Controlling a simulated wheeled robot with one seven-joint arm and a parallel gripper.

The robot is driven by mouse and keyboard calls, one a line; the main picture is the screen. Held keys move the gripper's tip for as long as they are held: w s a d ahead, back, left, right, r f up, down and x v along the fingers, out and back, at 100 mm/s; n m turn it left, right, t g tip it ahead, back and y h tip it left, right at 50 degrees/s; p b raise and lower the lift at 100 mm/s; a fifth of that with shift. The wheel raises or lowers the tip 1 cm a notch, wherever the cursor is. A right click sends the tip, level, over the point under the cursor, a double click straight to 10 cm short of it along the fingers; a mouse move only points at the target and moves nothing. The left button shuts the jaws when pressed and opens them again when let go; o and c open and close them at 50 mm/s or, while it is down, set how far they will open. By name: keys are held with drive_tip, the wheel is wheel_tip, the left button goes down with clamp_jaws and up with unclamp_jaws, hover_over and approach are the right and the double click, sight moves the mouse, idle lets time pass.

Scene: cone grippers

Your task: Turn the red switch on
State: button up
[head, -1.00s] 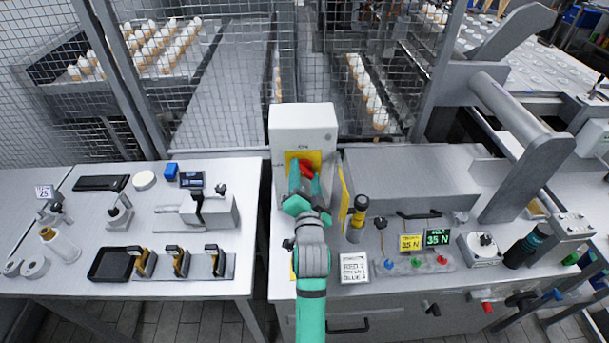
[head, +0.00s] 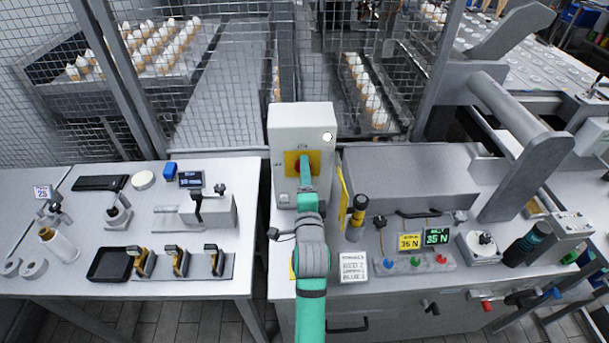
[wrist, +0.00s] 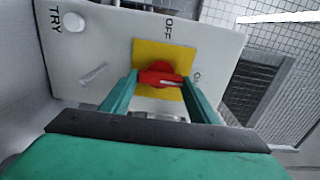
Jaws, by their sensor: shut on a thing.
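The red switch (wrist: 158,76) is a knob on a yellow plate (wrist: 150,53), on the front of a light grey box (head: 288,122). In the wrist view its white mark points right, toward the partly hidden "ON" label; "OFF" stands above the plate. My gripper (wrist: 159,84) is shut on the red switch, one teal finger on each side. In the head view my gripper (head: 305,165) covers most of the knob; only a little red shows. A small round lamp (head: 327,136) at the box's upper right looks bright white.
A yellow panel (head: 343,195) and a yellow-black cylinder (head: 357,212) stand close to the right of my arm. A white label card (head: 354,268) lies nearby. The left table (head: 200,280) holds several tools. Wire mesh stands behind the box.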

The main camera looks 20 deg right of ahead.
drive_tip(key=shift+s+f, duration=0.1)
idle(0.3)
drive_tip(key=o, duration=1)
drive_tip(key=shift+o, duration=0.2)
drive_tip(key=v, duration=1)
drive_tip(key=shift+s, duration=0.4)
